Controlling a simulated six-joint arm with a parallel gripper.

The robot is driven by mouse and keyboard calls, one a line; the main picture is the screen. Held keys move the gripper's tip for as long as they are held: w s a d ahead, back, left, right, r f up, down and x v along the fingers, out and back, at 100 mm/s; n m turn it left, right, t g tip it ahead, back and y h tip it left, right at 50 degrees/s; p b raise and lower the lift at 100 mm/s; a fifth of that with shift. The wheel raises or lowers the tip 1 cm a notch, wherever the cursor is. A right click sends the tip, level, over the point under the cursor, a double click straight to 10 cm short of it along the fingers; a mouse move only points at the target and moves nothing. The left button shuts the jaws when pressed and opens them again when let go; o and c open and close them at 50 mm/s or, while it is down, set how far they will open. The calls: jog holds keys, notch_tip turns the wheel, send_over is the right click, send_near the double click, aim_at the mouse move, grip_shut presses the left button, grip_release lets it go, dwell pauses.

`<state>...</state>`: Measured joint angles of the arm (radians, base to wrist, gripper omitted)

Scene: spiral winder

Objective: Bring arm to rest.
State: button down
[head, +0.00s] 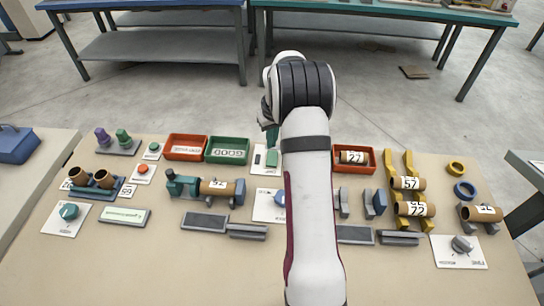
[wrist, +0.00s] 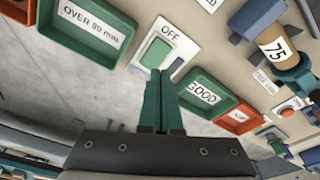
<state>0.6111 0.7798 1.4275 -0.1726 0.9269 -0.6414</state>
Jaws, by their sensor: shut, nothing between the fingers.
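My arm (head: 312,200) reaches from the bottom middle over the table, bent at a white and black joint at the top. My gripper (wrist: 160,75) has slim green fingers, pressed together and empty. In the wrist view the fingertips overlap the lower edge of a white switch plate (wrist: 172,40) marked OFF, with a green rocker (wrist: 155,52). I cannot tell whether they touch it. In the head view the plate (head: 259,160) stands just left of my arm, and the arm hides most of the gripper.
A green GOOD tray (head: 228,163) and a red tray (head: 185,155) stand left of my arm. A green OVER 90 mm tray (wrist: 55,35) is beside the switch. Tubes lie on yellow rails (head: 390,165) at right and on a green-ended holder (head: 178,184).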

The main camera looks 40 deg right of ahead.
jog(key=shift+r, duration=0.15)
jog(key=s+a+r+m+y, duration=0.1)
jog(key=s+a+r, duration=0.4)
jog(key=a, duration=0.4)
jog(key=s+a+r, duration=0.4)
jog(key=a+r, duration=0.3)
jog(key=a, duration=0.3)
jog(key=s+a+g, duration=0.1)
jog(key=s+a, duration=0.5)
jog(key=s, duration=0.4)
jog(key=s+a+m+g+y, duration=0.1)
jog(key=s+a, duration=0.5)
jog(key=s, duration=0.4)
jog(key=shift+s+a+r+m, duration=0.2)
jog(key=shift+a+r+m, duration=0.1)
jog(key=shift+r, duration=0.1)
